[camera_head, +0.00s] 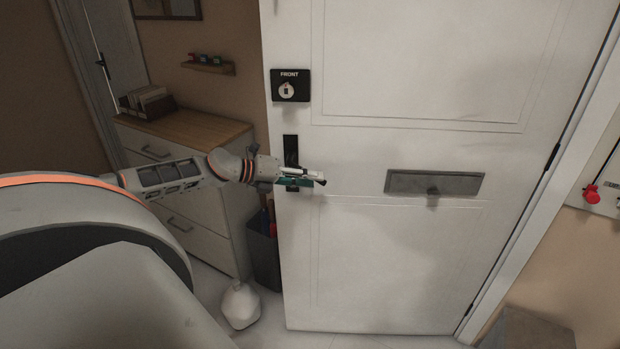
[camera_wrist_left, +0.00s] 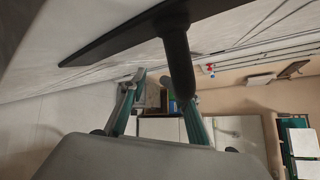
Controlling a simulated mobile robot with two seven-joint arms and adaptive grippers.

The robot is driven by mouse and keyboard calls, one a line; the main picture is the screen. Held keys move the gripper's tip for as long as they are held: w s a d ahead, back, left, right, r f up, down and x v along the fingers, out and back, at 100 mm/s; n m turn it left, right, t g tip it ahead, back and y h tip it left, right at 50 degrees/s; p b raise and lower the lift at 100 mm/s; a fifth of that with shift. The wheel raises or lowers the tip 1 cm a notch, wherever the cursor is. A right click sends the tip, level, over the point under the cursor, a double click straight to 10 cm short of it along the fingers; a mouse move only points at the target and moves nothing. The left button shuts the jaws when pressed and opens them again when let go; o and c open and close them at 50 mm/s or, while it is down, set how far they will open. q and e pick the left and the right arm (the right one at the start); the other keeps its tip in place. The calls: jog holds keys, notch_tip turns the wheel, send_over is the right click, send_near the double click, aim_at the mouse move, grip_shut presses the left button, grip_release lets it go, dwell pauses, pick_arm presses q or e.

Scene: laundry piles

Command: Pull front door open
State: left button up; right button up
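The white front door (camera_head: 400,250) fills the middle and right of the head view. A black lock box (camera_head: 290,86) marked FRONT is on it, above the black handle plate (camera_head: 291,150). No frame shows against the door's left edge. My left gripper (camera_head: 310,178) is at the handle, its fingers across the door face. In the left wrist view, the dark handle (camera_wrist_left: 178,60) sticks out from its plate, close to the right one of the two spread fingers (camera_wrist_left: 160,108). I cannot tell whether they touch. The gripper partly hides the handle in the head view. My right gripper is not in view.
A metal letter slot (camera_head: 435,183) is on the door. Hinges show at its right edge. A wood-topped drawer unit (camera_head: 205,230), a dark bin (camera_head: 264,255) and a white object (camera_head: 240,306) on the floor stand left of it. A grey box (camera_head: 530,330) is at lower right.

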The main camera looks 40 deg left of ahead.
pick_arm(q)
jog(key=shift+r, duration=0.15)
jog(key=v, duration=1.2)
dwell(0.7)
